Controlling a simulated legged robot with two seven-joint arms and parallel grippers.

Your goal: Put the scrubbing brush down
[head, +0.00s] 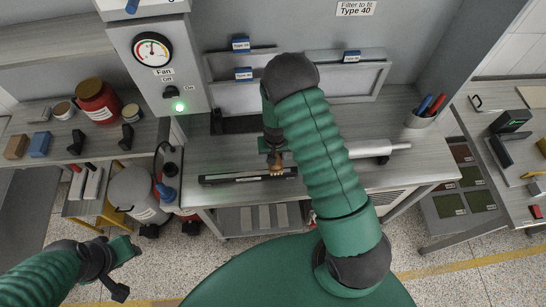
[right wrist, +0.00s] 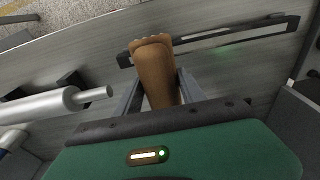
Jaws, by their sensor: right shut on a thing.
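The scrubbing brush shows as a brown wooden body (right wrist: 155,72) between my right gripper's fingers in the right wrist view. In the head view only a small brown part of the brush (head: 276,167) shows below my right gripper (head: 272,153). The right gripper is shut on it, just over the front part of the grey bench (head: 225,190). I cannot tell whether the brush touches the bench. My left gripper (head: 122,270) is open and empty at the lower left, over the floor.
A long black-framed strip (head: 235,179) lies at the bench's front edge, close to the brush; it also shows in the right wrist view (right wrist: 222,37). A silver roller (head: 372,149) lies to the right. A cup of pens (head: 420,118) stands at the back right.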

